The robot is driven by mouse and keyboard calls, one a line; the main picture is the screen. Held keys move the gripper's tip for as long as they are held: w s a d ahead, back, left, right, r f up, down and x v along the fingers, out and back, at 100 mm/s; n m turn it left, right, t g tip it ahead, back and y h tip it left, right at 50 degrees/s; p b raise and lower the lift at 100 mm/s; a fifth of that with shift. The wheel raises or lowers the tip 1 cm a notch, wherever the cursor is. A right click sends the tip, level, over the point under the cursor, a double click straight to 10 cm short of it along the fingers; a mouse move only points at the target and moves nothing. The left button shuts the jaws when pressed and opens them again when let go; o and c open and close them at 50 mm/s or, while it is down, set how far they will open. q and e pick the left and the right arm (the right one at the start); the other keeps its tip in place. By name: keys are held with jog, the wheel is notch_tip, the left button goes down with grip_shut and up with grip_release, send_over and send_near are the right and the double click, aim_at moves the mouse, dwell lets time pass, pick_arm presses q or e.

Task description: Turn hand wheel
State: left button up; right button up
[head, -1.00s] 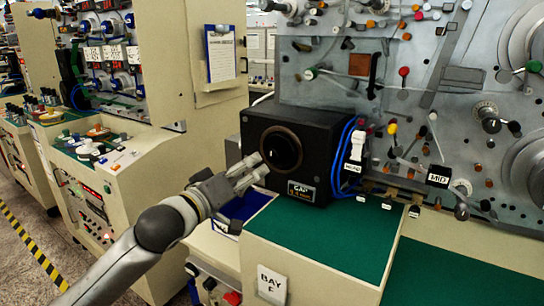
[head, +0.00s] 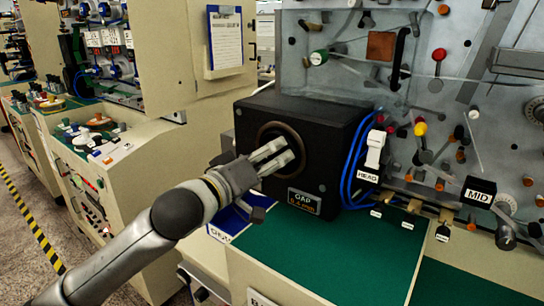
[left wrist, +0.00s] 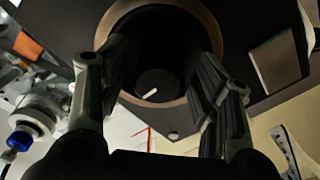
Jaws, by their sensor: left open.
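The black hand wheel (head: 274,136) sits inside a bronze ring on the front of a black box (head: 325,150) marked GAP. In the head view my left gripper (head: 279,155) is in front of it and hides part of it. In the left wrist view the dark hand wheel (left wrist: 160,50) lies ahead between the spread fingers of my open left gripper (left wrist: 155,75), with the bronze ring around it. A small round knob with a white mark (left wrist: 152,88) shows at its lower part. I cannot tell whether the fingers touch the wheel. My right gripper is out of view.
A green bench top (head: 320,255) lies below the box. Blue cables (head: 358,160) run beside its right side. A grey panel with levers and coloured knobs (head: 437,75) stands at the right. A blue tray (head: 234,220) lies under my left gripper.

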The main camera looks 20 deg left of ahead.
pick_arm(q)
jog(key=shift+s+r, duration=0.1)
jog(key=shift+s, duration=0.1)
jog(key=shift+c, duration=1.7)
jog(key=c, duration=0.5)
jog(key=shift+c, duration=1)
jog(key=m+p, duration=0.3)
jog(key=m, duration=0.1)
jog(key=shift+r, duration=0.15)
jog(key=m+p, duration=0.4)
jog(key=m, duration=0.2)
jog(key=shift+m, duration=0.3)
jog(key=m+p, duration=0.3)
jog(key=m, duration=0.2)
jog(key=shift+m, duration=0.3)
jog(key=m+p, duration=0.2)
jog(key=m, duration=0.2)
jog(key=shift+m, duration=0.3)
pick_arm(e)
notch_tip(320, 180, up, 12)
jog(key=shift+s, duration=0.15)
